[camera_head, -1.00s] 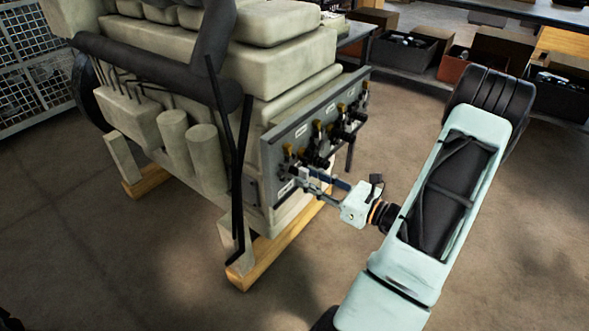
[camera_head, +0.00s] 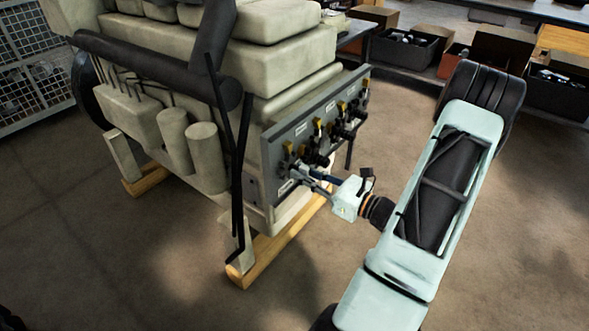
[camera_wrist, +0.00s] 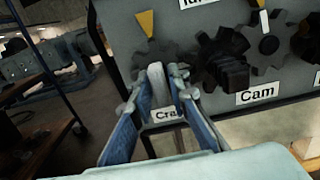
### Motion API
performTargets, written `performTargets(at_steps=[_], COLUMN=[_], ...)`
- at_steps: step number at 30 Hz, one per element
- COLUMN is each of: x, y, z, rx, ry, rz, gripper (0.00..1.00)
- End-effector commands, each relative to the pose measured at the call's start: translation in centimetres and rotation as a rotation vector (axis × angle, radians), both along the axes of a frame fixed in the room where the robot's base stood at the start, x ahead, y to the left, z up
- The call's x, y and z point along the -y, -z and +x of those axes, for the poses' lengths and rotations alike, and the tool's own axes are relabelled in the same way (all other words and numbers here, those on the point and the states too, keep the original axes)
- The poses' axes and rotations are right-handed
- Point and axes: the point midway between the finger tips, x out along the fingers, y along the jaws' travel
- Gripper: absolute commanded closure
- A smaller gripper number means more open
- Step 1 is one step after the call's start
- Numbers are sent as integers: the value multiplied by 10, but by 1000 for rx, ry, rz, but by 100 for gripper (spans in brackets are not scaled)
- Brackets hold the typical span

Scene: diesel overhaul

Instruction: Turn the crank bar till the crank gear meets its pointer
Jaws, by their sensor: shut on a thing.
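The crank gear (camera_wrist: 166,56) is a dark toothed wheel on the engine's grey front panel, partly hidden by my fingers in the wrist view. Its yellow pointer (camera_wrist: 145,22) is a downward wedge just above it, left of the gear's middle. The pale crank bar (camera_wrist: 157,88) stands out in front of the gear. My gripper (camera_wrist: 155,76) is shut on the bar, with a blue finger on each side. In the head view my gripper (camera_head: 308,174) reaches the panel's lower near end. The gear's own mark cannot be made out.
The cam gear (camera_wrist: 222,62) sits close to the right, above the Cam label (camera_wrist: 257,94). More gears and yellow pointers line the panel (camera_head: 272,158). The engine (camera_head: 285,55) rests on wooden beams (camera_head: 262,262). Bins (camera_head: 404,50) stand behind on shelving.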

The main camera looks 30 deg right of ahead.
Motion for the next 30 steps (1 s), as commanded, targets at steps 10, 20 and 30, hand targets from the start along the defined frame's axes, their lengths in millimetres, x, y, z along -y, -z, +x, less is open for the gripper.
performTargets(at_steps=[10, 20, 30], x=[0, 0, 1], y=[4, 0, 4], z=[0, 0, 0], rx=[103, 121, 226], ry=[1, 1, 1], rz=[-248, -292, -546], gripper=[100, 100, 100])
